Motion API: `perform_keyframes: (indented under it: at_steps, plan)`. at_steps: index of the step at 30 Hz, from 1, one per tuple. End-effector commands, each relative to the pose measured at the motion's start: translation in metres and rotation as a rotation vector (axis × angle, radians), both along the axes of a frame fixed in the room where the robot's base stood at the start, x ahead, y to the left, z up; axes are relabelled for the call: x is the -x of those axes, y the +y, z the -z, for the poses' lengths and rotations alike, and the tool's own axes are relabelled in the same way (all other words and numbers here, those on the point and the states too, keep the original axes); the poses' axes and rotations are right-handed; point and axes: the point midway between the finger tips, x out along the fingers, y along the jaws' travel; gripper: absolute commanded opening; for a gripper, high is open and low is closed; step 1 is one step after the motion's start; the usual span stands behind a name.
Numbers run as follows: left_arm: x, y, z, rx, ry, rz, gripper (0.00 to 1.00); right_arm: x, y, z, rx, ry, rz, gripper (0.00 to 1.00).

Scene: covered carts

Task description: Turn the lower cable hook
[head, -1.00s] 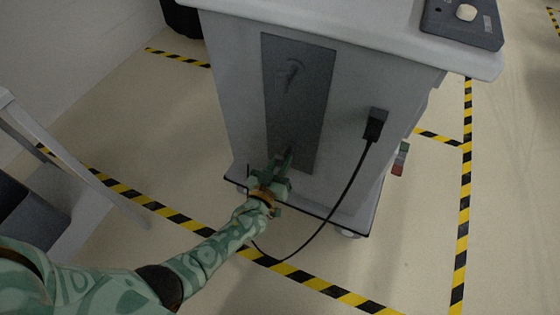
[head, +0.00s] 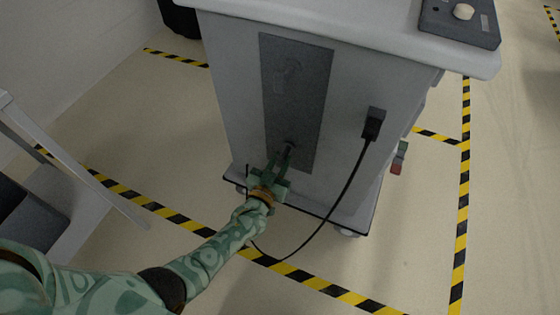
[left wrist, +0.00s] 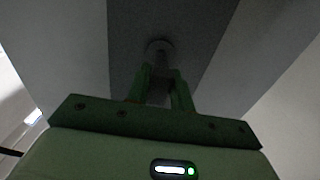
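The lower cable hook (head: 290,146) is a small dark knob-like piece on the dark grey panel (head: 302,115) of the grey cart. My left gripper (head: 281,161) is right in front of it, coming from below. In the left wrist view the hook's round base (left wrist: 159,46) shows beyond the fingertips, and its stem reaches between the two green fingers (left wrist: 162,84). The fingers stand apart, one on each side, and look open; the dim light hides whether either touches the hook. The hook's exact angle is hard to tell. My right gripper is not in view.
The upper hook (head: 287,72) shows faintly higher on the panel. A black cable (head: 343,197) hangs from a socket (head: 373,125) right of the panel and loops low near my left wrist. A grey frame (head: 70,160) stands at left.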

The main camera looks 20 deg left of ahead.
Motion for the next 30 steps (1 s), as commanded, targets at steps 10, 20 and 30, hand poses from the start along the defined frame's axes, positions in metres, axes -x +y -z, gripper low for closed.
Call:
perform_keyframes:
  at_steps: [10, 20, 30]
  plan:
    - [0.001, 0.000, 0.001, 0.000, 0.003, 0.001, 0.44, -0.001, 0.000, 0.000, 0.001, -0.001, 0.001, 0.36]
    - [0.052, 0.002, -0.005, -0.001, 0.000, 0.001, 0.44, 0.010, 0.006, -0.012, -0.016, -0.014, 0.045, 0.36]
    - [0.139, 0.004, -0.002, 0.000, 0.003, 0.002, 0.44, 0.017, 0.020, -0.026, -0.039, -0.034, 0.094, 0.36]
